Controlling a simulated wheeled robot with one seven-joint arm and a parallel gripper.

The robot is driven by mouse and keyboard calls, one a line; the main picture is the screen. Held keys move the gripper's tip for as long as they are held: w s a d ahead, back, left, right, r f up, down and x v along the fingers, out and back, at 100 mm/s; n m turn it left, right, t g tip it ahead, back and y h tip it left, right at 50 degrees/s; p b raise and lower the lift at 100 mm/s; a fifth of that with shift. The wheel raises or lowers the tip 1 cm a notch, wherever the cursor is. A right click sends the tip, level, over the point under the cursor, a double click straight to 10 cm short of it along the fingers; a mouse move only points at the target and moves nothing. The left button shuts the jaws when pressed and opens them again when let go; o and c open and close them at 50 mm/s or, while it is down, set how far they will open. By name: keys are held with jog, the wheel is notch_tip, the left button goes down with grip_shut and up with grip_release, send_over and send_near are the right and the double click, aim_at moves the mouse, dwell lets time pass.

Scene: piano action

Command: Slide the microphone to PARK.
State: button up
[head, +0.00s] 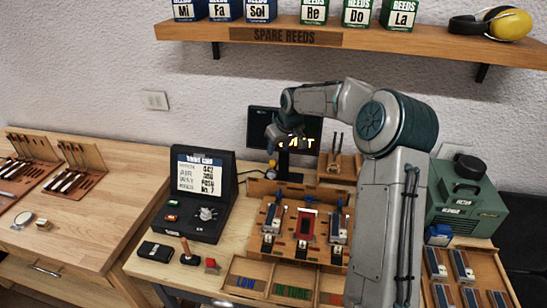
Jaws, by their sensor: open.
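My gripper (277,148) hangs from my arm in front of the black monitor, above the back left of the wooden work fixture (258,207). It is open, and its fingertips are small in this view. A small blue and orange part (271,168) shows just below it; I cannot tell whether this is the microphone or whether the gripper touches it. I cannot make out a PARK mark. My arm hides part of the fixture's right side.
The monitor (257,122) shows partly hidden yellow letters. An open black case (190,225) stands left of the fixture, and compartment trays (232,268) lie in front. A green machine (468,200) stands at the right. A shelf (360,38) runs above.

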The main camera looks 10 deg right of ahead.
aim_at(273, 162)
jog(key=p+x, duration=0.1)
jog(key=x, duration=0.7)
jog(key=shift+p, duration=0.4)
